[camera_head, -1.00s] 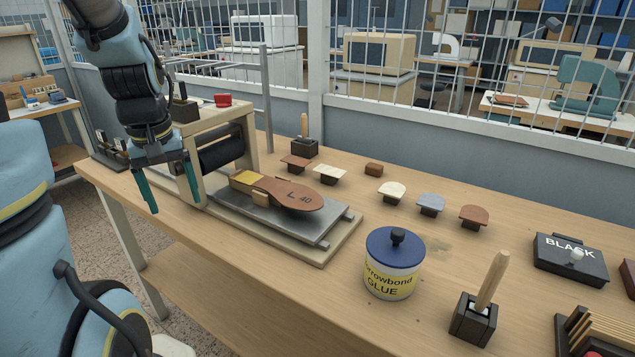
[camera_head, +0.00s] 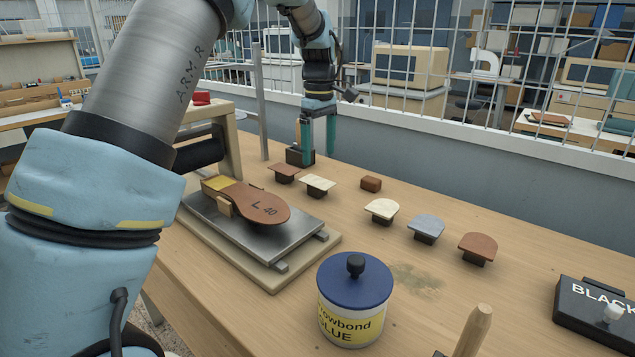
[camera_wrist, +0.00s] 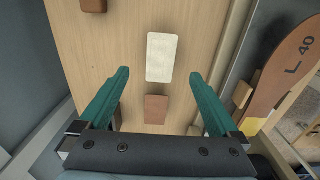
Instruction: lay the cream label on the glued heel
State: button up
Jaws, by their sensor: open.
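A cream rectangular label (camera_head: 318,183) rests on a small dark stand on the bench; it also shows in the wrist view (camera_wrist: 162,57). A brown rectangular label (camera_head: 284,172) is just left of it, nearer my gripper in the wrist view (camera_wrist: 156,109). The brown sole (camera_head: 262,208), marked L 40, lies on the press plate. Its heel end has a yellow patch (camera_head: 219,182). My gripper (camera_head: 319,150) is open and empty, pointing down near the brown label. In the wrist view the cream label lies ahead, between the lines of its fingers (camera_wrist: 159,76).
A dark block holder (camera_head: 299,157) stands close by the fingers. A brown block (camera_head: 371,184) and cream (camera_head: 382,209), grey (camera_head: 427,226) and brown (camera_head: 478,246) rounded pieces stand rightward. The glue pot (camera_head: 354,300) is in front. A wire fence runs behind the bench.

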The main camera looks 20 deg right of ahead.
aim_at(317, 182)
jog(key=shift+w+a+f+p, duration=0.1)
jog(key=shift+f+p, duration=0.4)
jog(key=shift+f, duration=1.1)
jog(key=shift+w+a+f+p, duration=0.1)
jog(key=shift+f+p, duration=0.4)
jog(key=shift+f, duration=1.1)
jog(key=c, duration=1.4)
